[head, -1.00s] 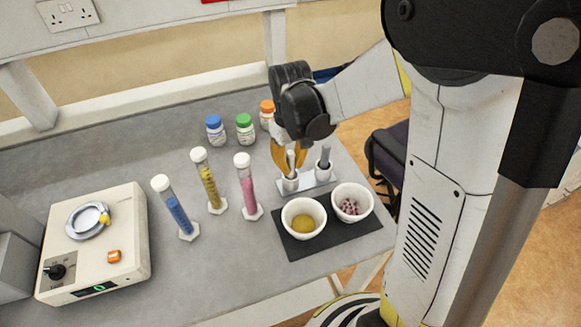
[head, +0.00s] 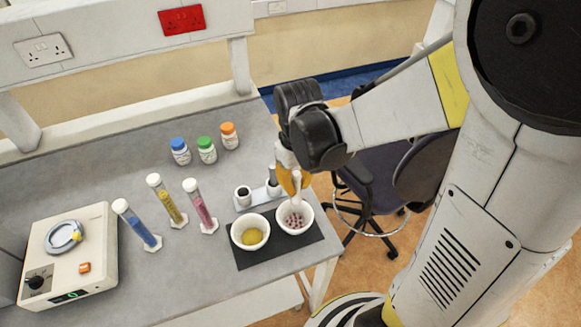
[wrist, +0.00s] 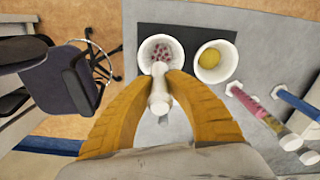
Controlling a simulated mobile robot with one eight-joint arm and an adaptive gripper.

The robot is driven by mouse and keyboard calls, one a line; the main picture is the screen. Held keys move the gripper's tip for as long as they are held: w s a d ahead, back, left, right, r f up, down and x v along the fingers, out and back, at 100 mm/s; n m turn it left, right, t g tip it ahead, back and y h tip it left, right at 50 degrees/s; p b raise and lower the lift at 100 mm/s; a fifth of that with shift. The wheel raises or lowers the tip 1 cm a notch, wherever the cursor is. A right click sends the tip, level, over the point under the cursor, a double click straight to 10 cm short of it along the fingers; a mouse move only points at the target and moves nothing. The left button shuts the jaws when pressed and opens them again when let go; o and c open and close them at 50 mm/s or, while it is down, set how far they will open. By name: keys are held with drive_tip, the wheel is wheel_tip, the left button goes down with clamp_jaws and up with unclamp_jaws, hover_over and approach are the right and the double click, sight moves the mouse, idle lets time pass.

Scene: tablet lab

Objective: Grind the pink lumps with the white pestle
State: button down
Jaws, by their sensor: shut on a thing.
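My gripper (head: 291,183) is shut on the white pestle (head: 296,199). It holds the pestle over the right-hand white bowl (head: 309,217), which has several pink lumps (head: 294,221) in it. The pink lumps (wrist: 162,53) lie loose at the bottom. I cannot tell whether the pestle touches them.
A second white bowl (head: 236,231) with yellow stuff stands left on the dark mat (head: 270,259). Three tubes, three bottles and a cream device (head: 95,240) stand left. A chair (head: 375,185) is right, beyond the table.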

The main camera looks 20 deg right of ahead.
drive_tip(key=shift+s+d+f, duration=0.1)
drive_tip(key=shift+s, duration=0.1)
drive_tip(key=shift+w+a+f+b, duration=0.2)
drive_tip(key=shift+a+f+b, duration=0.1)
drive_tip(key=shift+f+b, duration=0.4)
wheel_tip(320, 180, down, 9)
drive_tip(key=b, duration=0.7)
drive_tip(key=shift+d+r, duration=0.1)
drive_tip(key=shift+f+b, duration=0.25)
drive_tip(key=shift+b, duration=0.2)
drive_tip(key=shift+s, duration=0.15)
